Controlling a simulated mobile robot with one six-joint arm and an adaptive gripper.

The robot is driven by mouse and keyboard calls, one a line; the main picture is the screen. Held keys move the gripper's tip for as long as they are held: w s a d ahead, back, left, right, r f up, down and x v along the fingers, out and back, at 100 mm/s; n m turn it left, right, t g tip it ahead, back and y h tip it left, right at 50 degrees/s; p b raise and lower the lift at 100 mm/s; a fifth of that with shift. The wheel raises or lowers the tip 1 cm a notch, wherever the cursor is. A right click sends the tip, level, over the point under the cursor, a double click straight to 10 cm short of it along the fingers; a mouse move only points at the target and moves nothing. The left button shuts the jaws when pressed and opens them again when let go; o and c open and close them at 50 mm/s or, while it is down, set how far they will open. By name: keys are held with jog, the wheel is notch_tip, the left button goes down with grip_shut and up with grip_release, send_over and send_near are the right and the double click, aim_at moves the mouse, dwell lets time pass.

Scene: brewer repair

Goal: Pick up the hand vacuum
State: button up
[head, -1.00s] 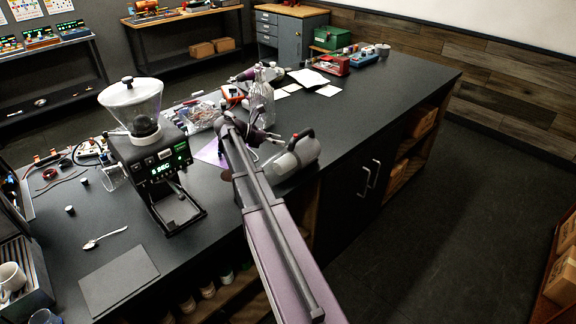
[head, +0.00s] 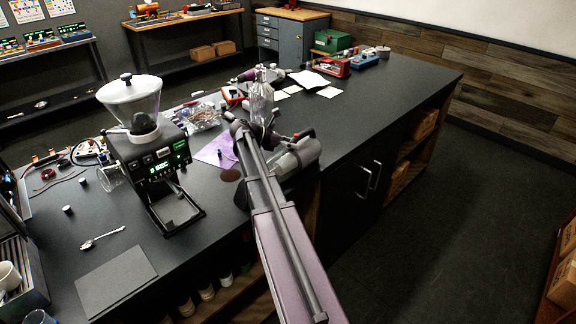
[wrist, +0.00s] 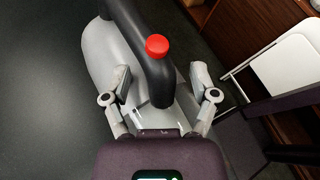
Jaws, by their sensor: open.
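The hand vacuum lies near the front edge of the dark counter, right of my arm in the head view (head: 300,156). It has a pale grey body, a black handle and a red button. In the wrist view the vacuum (wrist: 100,55) fills the upper middle, with its black handle running down between my fingers. My gripper (wrist: 159,78) is open, one finger on each side of the handle. I cannot tell whether either finger touches it. In the head view my arm hides most of the gripper and part of the vacuum.
A coffee grinder (head: 150,150) stands left of my arm. A clear bottle (head: 260,100) stands just behind the vacuum. A spoon (head: 103,238) and a dark mat (head: 117,282) lie at the front left. The counter right of the vacuum is clear up to its edge.

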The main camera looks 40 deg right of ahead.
dwell(0.5)
grip_shut()
jog(key=shift+r+p, duration=0.25)
jog(key=shift+p, duration=0.05)
jog(key=shift+r+p, duration=1.55)
jog(key=shift+r, duration=0.05)
jog(key=s+a+r+p, duration=0.1)
jog(key=s+a, duration=0.7)
jog(key=s, duration=0.5)
jog(key=shift+s+a+r, duration=0.15)
jog(key=shift+s+a, duration=0.1)
